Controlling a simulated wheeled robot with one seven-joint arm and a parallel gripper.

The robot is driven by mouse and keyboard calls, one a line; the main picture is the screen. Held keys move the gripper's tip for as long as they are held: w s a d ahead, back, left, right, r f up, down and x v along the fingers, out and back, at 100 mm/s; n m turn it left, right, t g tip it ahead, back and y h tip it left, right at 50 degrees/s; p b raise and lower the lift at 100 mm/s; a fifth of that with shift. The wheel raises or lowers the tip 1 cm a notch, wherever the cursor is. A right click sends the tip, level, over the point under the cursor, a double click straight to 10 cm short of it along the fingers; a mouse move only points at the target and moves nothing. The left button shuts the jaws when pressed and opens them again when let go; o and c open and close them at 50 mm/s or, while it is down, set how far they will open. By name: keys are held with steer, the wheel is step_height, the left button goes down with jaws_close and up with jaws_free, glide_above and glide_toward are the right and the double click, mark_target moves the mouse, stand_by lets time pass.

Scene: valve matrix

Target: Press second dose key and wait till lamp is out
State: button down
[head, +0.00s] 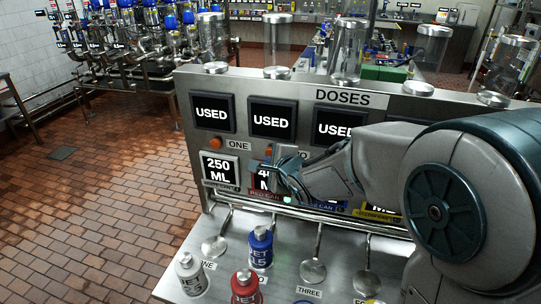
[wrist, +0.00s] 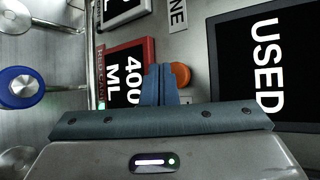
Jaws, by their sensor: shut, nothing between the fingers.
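The second dose key, an orange round button (head: 268,152), sits on the steel panel under the second USED screen, beside the partly covered TWO label. In the wrist view this button (wrist: 182,74) shows just beside and partly behind my fingertips. My gripper (head: 277,164) is shut and empty, in front of the panel; its fingers (wrist: 160,72) also show in the wrist view. I cannot tell whether they touch the button. The red-framed 400 ML plate (wrist: 125,75) is beside the fingers.
The first orange button (head: 217,141) is left of the ONE label (head: 239,146), above the 250 ML plate (head: 220,169). My arm hides the panel's right side.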

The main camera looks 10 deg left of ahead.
steer(key=s+b, duration=0.2)
steer(key=s, duration=0.1)
steer(key=s+b, duration=0.1)
steer(key=s, duration=0.1)
steer(key=shift+a, duration=0.35)
stand_by(0.6)
steer(key=s+d+f+n+g+h, duration=0.1)
steer(key=s+d+n+h, duration=0.2)
steer(key=d, duration=0.5)
steer(key=s+d+f+n+g+h, duration=0.15)
steer(key=s+d+n, duration=0.25)
steer(key=d, duration=0.4)
steer(key=s+d+f+n+g+h, duration=0.1)
steer(key=s+d+n+g, duration=0.1)
steer(key=s+d+n, duration=0.2)
steer(key=s+d+f+n+g+h, duration=0.1)
steer(key=s+d+n+g, duration=0.2)
steer(key=s, duration=0.7)
steer(key=shift+d+f+n, duration=0.2)
steer(key=shift+d+n, duration=0.5)
steer(key=shift+d, duration=0.05)
